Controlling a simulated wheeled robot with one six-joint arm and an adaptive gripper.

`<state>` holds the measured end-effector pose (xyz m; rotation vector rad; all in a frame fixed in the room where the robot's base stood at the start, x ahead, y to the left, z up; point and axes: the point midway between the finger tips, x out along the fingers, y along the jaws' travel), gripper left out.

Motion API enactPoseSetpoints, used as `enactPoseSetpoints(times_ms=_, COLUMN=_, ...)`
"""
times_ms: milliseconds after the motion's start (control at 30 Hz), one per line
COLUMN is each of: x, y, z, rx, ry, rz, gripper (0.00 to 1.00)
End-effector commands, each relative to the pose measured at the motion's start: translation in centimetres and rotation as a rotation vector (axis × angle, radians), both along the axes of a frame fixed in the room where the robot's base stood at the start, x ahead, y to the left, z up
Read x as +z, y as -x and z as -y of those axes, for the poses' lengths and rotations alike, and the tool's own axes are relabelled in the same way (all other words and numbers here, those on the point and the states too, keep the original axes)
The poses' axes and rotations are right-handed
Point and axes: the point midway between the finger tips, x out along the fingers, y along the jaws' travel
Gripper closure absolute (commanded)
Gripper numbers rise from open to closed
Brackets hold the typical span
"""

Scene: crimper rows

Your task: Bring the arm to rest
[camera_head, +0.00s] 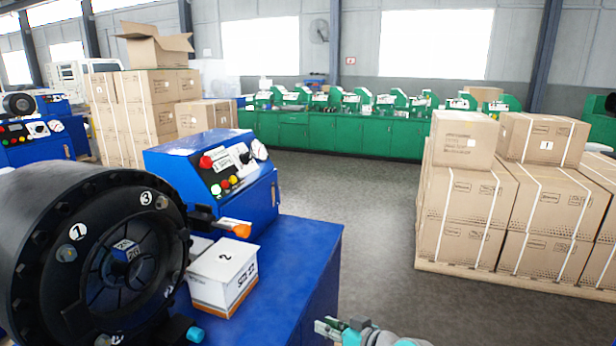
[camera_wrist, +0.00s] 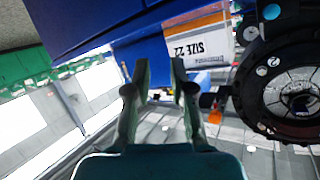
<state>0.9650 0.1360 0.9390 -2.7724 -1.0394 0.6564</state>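My gripper (camera_head: 328,327) shows at the bottom centre of the head view, with part of my arm behind it at the frame's lower edge. It is to the right of the blue bench, over the floor side. In the wrist view my gripper (camera_wrist: 160,66) has its two fingers apart with nothing held between them. The wrist view is tilted and nearly upside down. Most of my arm is out of view.
A black crimper (camera_head: 95,255), a blue control box (camera_head: 220,175) and a white "SIZE 22" carton (camera_head: 222,278) stand on the blue bench (camera_head: 305,250). Stacked cartons (camera_head: 510,205) stand at right. Grey floor (camera_head: 365,235) between is clear.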

Motion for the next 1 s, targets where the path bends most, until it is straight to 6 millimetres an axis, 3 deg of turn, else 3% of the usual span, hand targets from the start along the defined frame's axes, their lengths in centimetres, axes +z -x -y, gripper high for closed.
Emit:
enactPoseSetpoints(times_ms=33, x=-2.1, y=1.3, z=0.4, rx=-0.034, ry=-0.002, rz=-0.014, gripper=0.77)
enactPoseSetpoints(times_ms=200, x=-7.2, y=5.1, z=2.1, rx=-0.150, ry=-0.006, rz=-0.035, gripper=0.77)
enactPoseSetpoints(times_ms=500, x=-14.0, y=13.5, z=5.3, rx=-0.335, ry=0.008, rz=-0.050, gripper=0.77)
enactPoseSetpoints(times_ms=700, x=-16.8, y=19.8, z=7.4, rx=-0.442, ry=0.031, rz=-0.045, gripper=0.77)
enactPoseSetpoints(times_ms=1000, x=-18.1, y=29.7, z=10.2, rx=-0.568, ry=0.076, rz=-0.013, gripper=0.77)
